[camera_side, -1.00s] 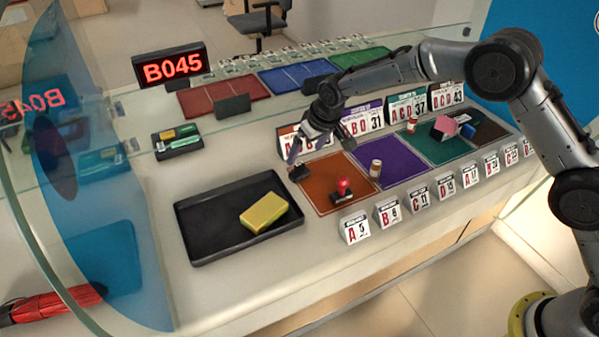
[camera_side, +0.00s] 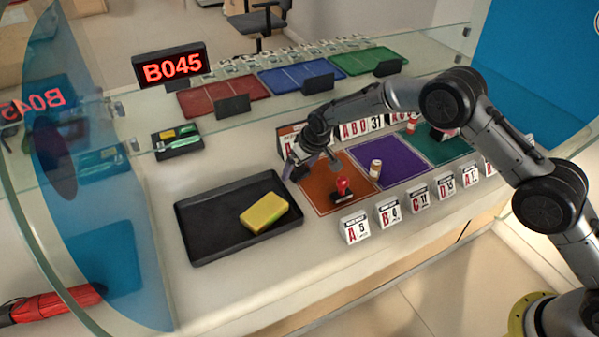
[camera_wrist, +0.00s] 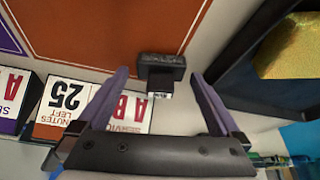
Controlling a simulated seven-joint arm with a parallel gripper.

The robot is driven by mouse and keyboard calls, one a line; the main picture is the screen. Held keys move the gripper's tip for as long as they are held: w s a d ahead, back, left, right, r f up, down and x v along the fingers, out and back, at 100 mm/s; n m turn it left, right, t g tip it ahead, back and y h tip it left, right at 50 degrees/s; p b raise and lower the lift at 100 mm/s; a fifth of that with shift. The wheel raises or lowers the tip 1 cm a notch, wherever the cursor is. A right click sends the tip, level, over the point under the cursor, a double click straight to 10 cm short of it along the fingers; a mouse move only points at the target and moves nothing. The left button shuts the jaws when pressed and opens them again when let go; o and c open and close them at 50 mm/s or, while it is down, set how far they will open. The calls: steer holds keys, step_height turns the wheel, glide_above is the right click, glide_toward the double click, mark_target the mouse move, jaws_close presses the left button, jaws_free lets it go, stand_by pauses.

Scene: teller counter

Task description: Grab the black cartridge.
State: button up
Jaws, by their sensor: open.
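The black cartridge (camera_wrist: 162,66) is a small dark block with a lighter grey end. It lies at the edge of the orange mat (camera_wrist: 110,25) and looks centred between my fingertips in the wrist view. My gripper (camera_wrist: 158,76) is open, with one purple finger on each side of the cartridge and a gap on both sides. In the side view, my gripper (camera_side: 310,167) is low over the far left corner of the orange mat (camera_side: 318,192). There the cartridge (camera_side: 300,173) is partly hidden by the fingers.
A black tray (camera_side: 215,250) with a yellow block (camera_side: 264,212) is at the left. A red-handled stamp (camera_side: 342,190) stands on the orange mat. A small bottle (camera_side: 375,169) is on the purple mat (camera_side: 395,160). Number cards (camera_wrist: 68,98) stand close behind my gripper.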

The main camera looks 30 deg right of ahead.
steer(key=c, duration=1.3)
steer(key=shift+r, duration=0.1)
